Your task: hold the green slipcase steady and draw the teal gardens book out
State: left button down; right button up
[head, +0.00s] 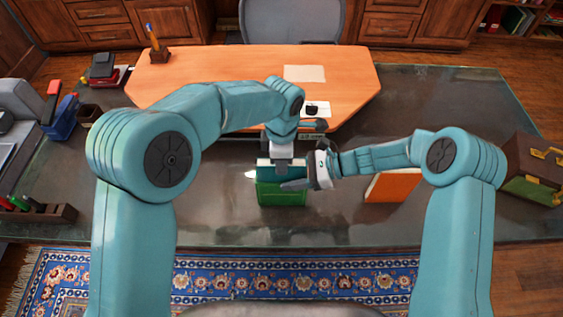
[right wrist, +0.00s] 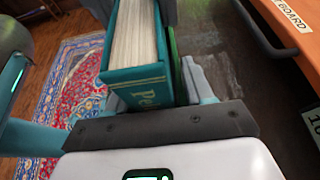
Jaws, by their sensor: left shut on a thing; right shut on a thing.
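The green slipcase (head: 282,195) stands on the dark desk in front of me. The teal gardens book (head: 265,173) rises above its upper edge. In the right wrist view the teal book (right wrist: 135,82) shows its pages and gold lettering, close up. A narrow strip of the green slipcase (right wrist: 174,65) shows beside it. The book's lower part is hidden.
An orange book (head: 393,186) lies right of the slipcase. A green and brown case (head: 535,170) stands at the far right. A pen rack (head: 38,211) and a blue stapler-like item (head: 60,115) are at left. Bare desk (head: 220,215) lies around the slipcase.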

pick_arm(q)
notch_tip(320, 180, up, 12)
dwell(2.2)
pick_arm(e)
jog(key=o, duration=1.2)
jog(key=shift+d, duration=0.1)
jog(key=v, duration=1.2)
jog(key=shift+s, duration=0.1)
